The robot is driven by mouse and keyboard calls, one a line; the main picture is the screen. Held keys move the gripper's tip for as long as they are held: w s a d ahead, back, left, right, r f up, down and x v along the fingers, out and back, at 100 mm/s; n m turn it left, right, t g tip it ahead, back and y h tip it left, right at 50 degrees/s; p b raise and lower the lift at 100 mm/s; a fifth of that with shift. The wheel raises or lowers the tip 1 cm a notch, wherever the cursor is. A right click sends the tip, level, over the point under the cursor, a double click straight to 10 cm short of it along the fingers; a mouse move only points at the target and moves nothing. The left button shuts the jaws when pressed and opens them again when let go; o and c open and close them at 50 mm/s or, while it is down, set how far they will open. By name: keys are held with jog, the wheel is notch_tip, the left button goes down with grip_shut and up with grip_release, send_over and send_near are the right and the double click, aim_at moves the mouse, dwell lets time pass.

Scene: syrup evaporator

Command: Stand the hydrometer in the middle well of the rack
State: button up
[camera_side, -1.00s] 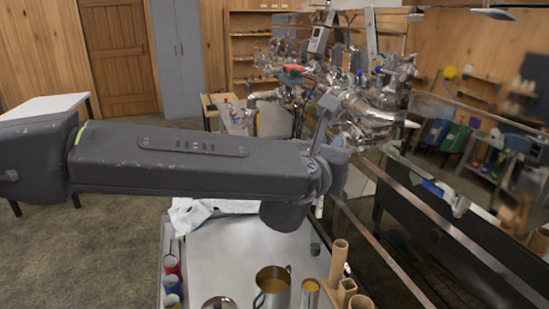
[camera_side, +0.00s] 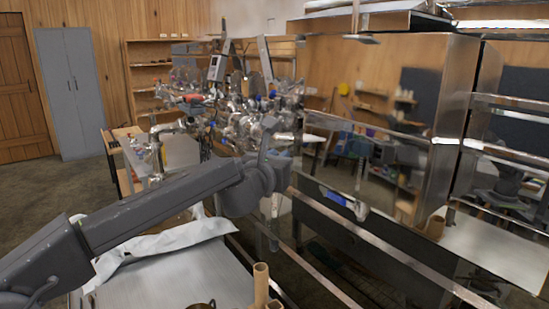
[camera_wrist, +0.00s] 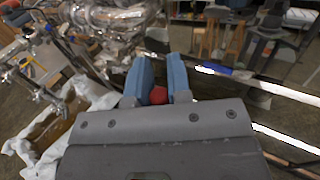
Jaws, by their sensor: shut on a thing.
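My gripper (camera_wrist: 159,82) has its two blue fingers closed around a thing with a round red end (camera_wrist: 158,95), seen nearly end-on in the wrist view. It seems to be the hydrometer, but its length is hidden there. In the side view my gripper (camera_side: 276,198) points down beyond the metal table, and something thin seems to hang under it, too faint to be sure. The rack's tan tubes (camera_side: 261,283) stand at the bottom edge of the side view, below and slightly left of my gripper. The picture edge cuts the rack off, so its middle well is not clear.
A crumpled white cloth (camera_side: 160,245) lies along the far edge of the metal table (camera_side: 180,282). A metal cup rim (camera_side: 203,304) shows left of the rack. Rails (camera_side: 385,250) and a steel evaporator stand to the right. Shiny piping (camera_side: 255,125) stands behind my gripper.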

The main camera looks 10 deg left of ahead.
notch_tip(320, 180, down, 25)
jog(key=shift+f, duration=0.2)
dwell(1.5)
jog(key=o, duration=0.8)
jog(key=shift+o, duration=0.2)
dwell(0.4)
jog(key=o, duration=1)
jog(key=shift+s, duration=0.1)
